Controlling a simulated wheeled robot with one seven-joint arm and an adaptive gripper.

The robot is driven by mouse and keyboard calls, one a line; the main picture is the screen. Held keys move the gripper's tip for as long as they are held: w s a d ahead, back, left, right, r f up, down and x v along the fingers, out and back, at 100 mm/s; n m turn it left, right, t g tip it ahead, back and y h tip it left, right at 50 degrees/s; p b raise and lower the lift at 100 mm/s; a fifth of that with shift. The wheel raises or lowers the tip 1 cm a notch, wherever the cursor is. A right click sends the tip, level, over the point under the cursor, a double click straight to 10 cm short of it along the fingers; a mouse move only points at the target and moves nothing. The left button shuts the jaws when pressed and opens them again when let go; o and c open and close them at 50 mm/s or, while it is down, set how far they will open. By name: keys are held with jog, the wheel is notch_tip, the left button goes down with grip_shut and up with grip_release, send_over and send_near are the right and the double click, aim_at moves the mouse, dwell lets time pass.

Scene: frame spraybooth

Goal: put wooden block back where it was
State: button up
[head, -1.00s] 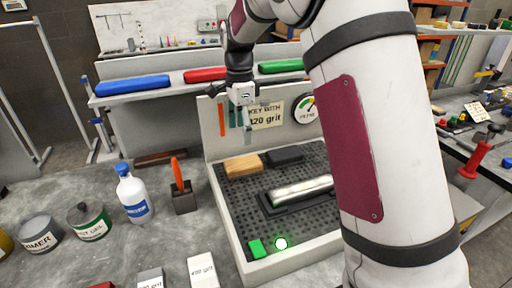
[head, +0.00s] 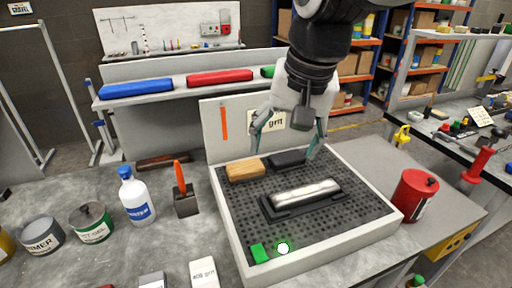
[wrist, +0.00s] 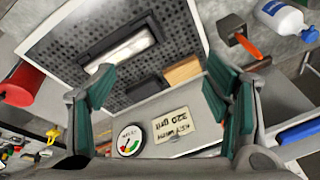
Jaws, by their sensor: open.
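The wooden block (head: 245,169) is light brown and lies at the back left of the perforated booth tray (head: 236,221). In the wrist view the wooden block (wrist: 183,70) shows between the fingers, nearer the right one. My gripper (head: 288,150) is open and empty above the back of the tray, in front of the sign panel. In the wrist view its two teal-padded fingers (wrist: 165,95) stand wide apart. A dark block (head: 287,159) lies right of the wooden block, partly behind my gripper. No mark of an earlier place for the block shows.
A metal bar on a black holder (head: 304,195) lies mid-tray. A white bottle (head: 136,198) and an orange-handled tool in a stand (head: 185,196) are left of the tray. A red can (head: 413,195) stands to the right.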

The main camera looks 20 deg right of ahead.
jog(key=s+f+n+t, duration=0.1)
jog(key=s+f+n, duration=0.2)
jog(key=s, duration=0.7)
jog(key=shift+s+n+t, duration=0.15)
jog(key=shift+n+t, duration=0.15)
jog(key=shift+n, duration=1.1)
